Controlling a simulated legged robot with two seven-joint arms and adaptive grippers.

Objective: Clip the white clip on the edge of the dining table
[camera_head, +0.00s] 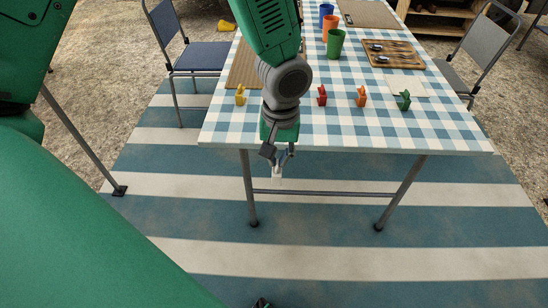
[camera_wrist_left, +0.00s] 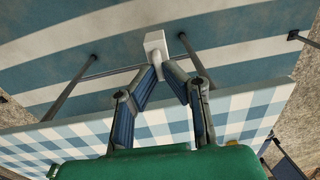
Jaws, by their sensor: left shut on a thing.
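The dining table (camera_head: 310,133) has a blue and white checked top, and its near edge faces me in the head view. My left gripper (camera_head: 277,158) is just in front of that near edge, pointing down. It is shut on the white clip (camera_head: 277,172), which hangs below the fingertips. In the left wrist view the fingers (camera_wrist_left: 163,68) close on the white clip (camera_wrist_left: 155,42), and the checked table edge (camera_wrist_left: 90,125) lies below it in the picture. The clip looks apart from the edge.
Yellow (camera_head: 240,95), red (camera_head: 322,96), orange (camera_head: 361,97) and green (camera_head: 405,100) small clips or figures stand along the near side of the top. Cups (camera_head: 335,43) and a wooden board (camera_head: 394,54) stand farther back. A blue chair (camera_head: 200,55) is at left, a grey chair (camera_head: 485,50) at right.

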